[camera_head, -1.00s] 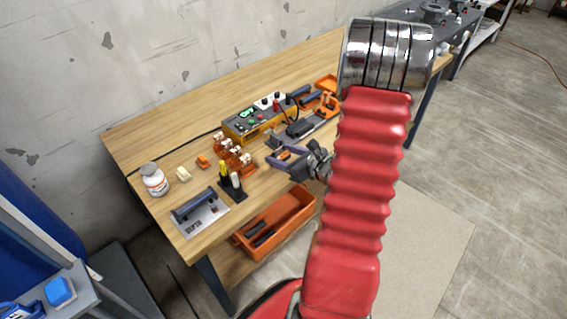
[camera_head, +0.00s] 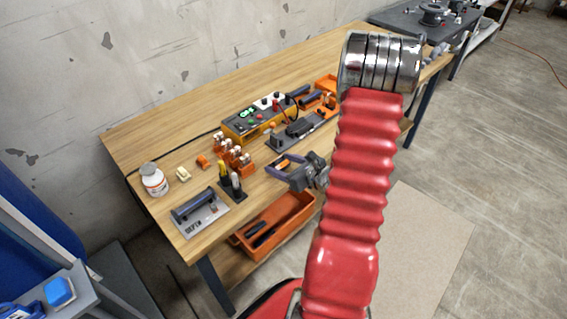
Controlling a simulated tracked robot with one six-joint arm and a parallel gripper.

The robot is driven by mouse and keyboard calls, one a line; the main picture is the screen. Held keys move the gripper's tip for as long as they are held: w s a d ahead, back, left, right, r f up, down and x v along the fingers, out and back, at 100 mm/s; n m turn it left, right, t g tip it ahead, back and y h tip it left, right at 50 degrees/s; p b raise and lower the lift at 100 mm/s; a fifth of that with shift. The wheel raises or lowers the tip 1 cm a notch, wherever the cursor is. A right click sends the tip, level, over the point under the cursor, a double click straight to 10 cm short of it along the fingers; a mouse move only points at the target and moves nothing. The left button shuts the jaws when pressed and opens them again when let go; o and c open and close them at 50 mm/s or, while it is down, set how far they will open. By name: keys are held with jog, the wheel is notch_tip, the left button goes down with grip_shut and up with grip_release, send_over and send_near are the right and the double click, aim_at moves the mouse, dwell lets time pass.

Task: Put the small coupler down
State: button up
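My gripper (camera_head: 271,164) is above the front edge of the workbench, with its purple-grey fingers pointing left. A small orange patch shows between the fingers. It is too small to tell whether this is the small coupler held there or part of the gripper. The fingers look spread apart, but their grip is unclear. An orange rack (camera_head: 234,158) with several pale-topped pieces stands on the bench left of my gripper. A small orange block (camera_head: 203,162) lies farther left. I cannot tell for sure which piece is the small coupler.
An orange bin (camera_head: 285,222) sits below the front edge.

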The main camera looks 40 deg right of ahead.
jog(key=o, duration=0.3)
jog(key=v, duration=1.2)
jog(key=shift+r, duration=0.15)
dwell(0.8)
jog(key=w+a+r+n+g+y, duration=0.1)
jog(key=a+r+n+g+y, duration=0.3)
jog(key=a+n, duration=0.65)
jog(key=w+a+r+n+g+y, duration=0.25)
jog(key=a+r+n, duration=0.35)
jog(key=a, duration=0.7)
jog(key=s+a+r+n+h, duration=0.3)
jog(key=s+a+r+n, duration=0.1)
jog(key=n, duration=0.5)
jog(key=s+a+r+n+g+h, duration=0.1)
jog(key=s+a+r+n+h, duration=0.2)
jog(key=r+n, duration=0.4)
jog(key=s+n+h, duration=0.1)
jog(key=s+n, duration=0.1)
jog(key=n, duration=0.1)
jog(key=shift+a+r, duration=0.25)
jog(key=shift+a, duration=0.1)
